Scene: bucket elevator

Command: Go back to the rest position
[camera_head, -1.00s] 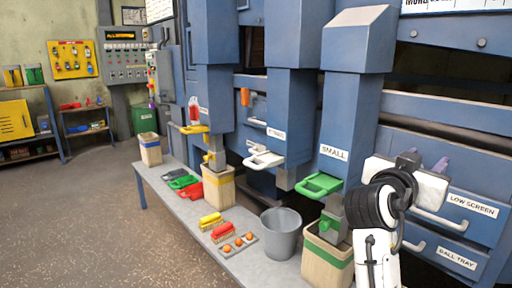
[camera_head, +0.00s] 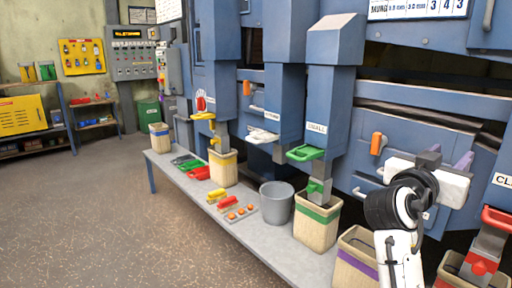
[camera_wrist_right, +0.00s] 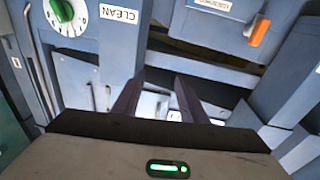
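My right arm (camera_head: 400,215) comes up from the bottom right of the head view, in front of the blue machine. The right gripper (camera_head: 463,160) is a white block with purple fingers and points toward the machine. In the right wrist view the two dark fingers (camera_wrist_right: 159,76) stand apart with nothing between them, so it is open and empty. My left gripper is not in view.
A low grey bench (camera_head: 262,238) carries a grey bucket (camera_head: 277,204), a green-banded bin (camera_head: 316,228), brushes and orange balls. A purple-banded bin (camera_head: 355,262) and a red-handled chute (camera_head: 488,245) flank my right arm. Floor (camera_head: 110,215) at left is open.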

